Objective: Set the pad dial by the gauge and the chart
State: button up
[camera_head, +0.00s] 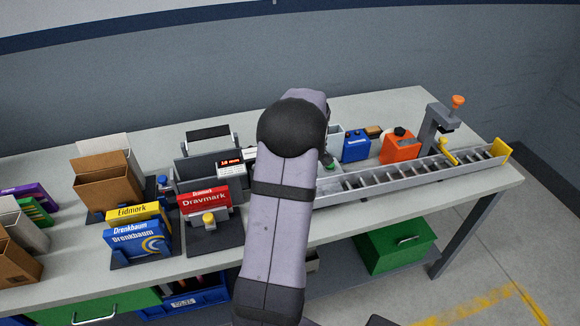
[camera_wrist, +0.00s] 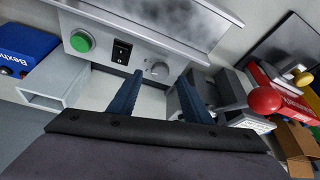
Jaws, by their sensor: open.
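A round grey dial (camera_wrist: 158,69) sits on the light grey front panel of a machine (camera_wrist: 105,40) in the wrist view. My gripper (camera_wrist: 161,78) is open, its two dark blue fingers apart, with the dial showing between and just beyond their tips. I cannot tell whether either finger touches it, and the dial's setting is too small to read. In the head view my arm hides the gripper and the dial. A small red-lit display (camera_head: 230,163), perhaps the gauge, reads about 10. I cannot make out a chart.
On the panel are a green button (camera_wrist: 81,41) and a black rocker switch (camera_wrist: 121,51). A red ball knob (camera_wrist: 265,100) stands close right of the fingers. A roller conveyor (camera_head: 415,176), an orange can (camera_head: 400,148) and a blue container (camera_head: 356,146) are right of my arm; boxes (camera_head: 107,182) stand left.

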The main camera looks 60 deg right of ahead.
jog(key=shift+p+x, duration=0.35)
jog(key=shift+x, duration=1.15)
jog(key=shift+c, duration=0.5)
jog(key=c, duration=0.9)
jog(key=shift+c, duration=0.2)
jog(key=shift+w+a+m+g+h+p, duration=0.1)
jog(key=shift+m+g+h+p, duration=0.35)
jog(key=shift+m, duration=1.05)
jog(key=o, duration=1)
